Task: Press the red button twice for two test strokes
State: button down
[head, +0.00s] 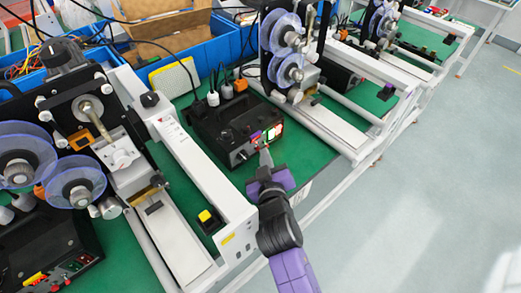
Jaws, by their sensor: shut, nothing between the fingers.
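Small red parts show on that panel near the display, but I cannot tell which one is the red button. My gripper (265,152) is shut and empty, with its tip right in front of the panel's lower part. I cannot tell whether the tip touches the panel. The gripper hides part of the panel's lower edge.
A coder machine with purple reels (75,185) and a white rail (190,160) stands left. Another reel machine (285,70) stands behind right. A yellow button on a black base (205,218) sits on the green mat. Blue bins (160,55) line the back. The floor at right is clear.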

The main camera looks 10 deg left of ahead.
jog(key=shift+s+a+r, duration=0.1)
jog(key=shift+s+a, duration=0.15)
jog(key=shift+a, duration=0.15)
jog(key=shift+s+d+p, duration=0.3)
jog(key=shift+d+p, duration=0.05)
jog(key=shift+d, duration=0.05)
jog(key=shift+s+d+p, duration=0.4)
jog(key=shift+s+d, duration=0.1)
jog(key=shift+d, duration=0.25)
jog(key=shift+s+d+p, duration=0.4)
jog(key=shift+s+d, duration=0.05)
jog(key=shift+d, duration=0.25)
jog(key=shift+s+d+p, duration=0.4)
jog(key=shift+s+d, duration=0.1)
jog(key=shift+d, duration=0.25)
jog(key=shift+d, duration=0.15)
dwell(0.8)
